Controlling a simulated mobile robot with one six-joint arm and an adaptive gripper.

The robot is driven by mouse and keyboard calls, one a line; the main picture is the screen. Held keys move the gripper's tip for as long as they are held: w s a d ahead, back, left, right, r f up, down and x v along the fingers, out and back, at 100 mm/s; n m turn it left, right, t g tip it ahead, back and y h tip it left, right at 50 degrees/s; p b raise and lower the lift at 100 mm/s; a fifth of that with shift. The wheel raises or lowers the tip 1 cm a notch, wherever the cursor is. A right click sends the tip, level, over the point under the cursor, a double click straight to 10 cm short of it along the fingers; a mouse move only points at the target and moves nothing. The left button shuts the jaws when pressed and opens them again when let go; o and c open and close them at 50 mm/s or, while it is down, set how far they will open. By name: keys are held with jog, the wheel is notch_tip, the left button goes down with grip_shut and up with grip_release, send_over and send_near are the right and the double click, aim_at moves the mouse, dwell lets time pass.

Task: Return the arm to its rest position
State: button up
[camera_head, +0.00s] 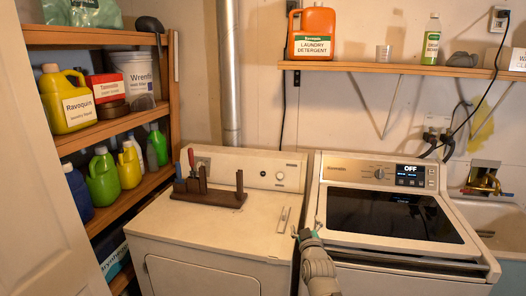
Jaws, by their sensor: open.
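My arm rises from the bottom edge, right of centre, in the head camera view. My gripper (305,234) is at its upper end, in front of the gap between the dryer (215,232) and the washer (395,225). The gripper is small in the picture and seen partly from behind. It is open, and I see nothing held in it.
A wooden rack (208,196) with tools stands on the dryer. Shelves of bottles (104,176) are at left. A wall shelf (400,70) holds an orange detergent jug (312,33). A sink (500,222) is at right. The washer's lid is shut.

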jog(key=s+f+m+g, duration=0.2)
jog(key=s+f+g, duration=0.3)
jog(key=f+g, duration=0.7)
jog(key=s+d+f+m+g, duration=0.2)
jog(key=s+f+g, duration=0.1)
jog(key=s, duration=0.4)
jog(key=s+d+f+m+g+h, duration=0.1)
jog(key=s+d+f+g, duration=0.1)
jog(key=s+f+g, duration=0.2)
jog(key=s+p, duration=0.1)
jog(key=s, duration=0.2)
jog(key=shift+f+m, duration=0.2)
jog(key=shift+m, duration=0.2)
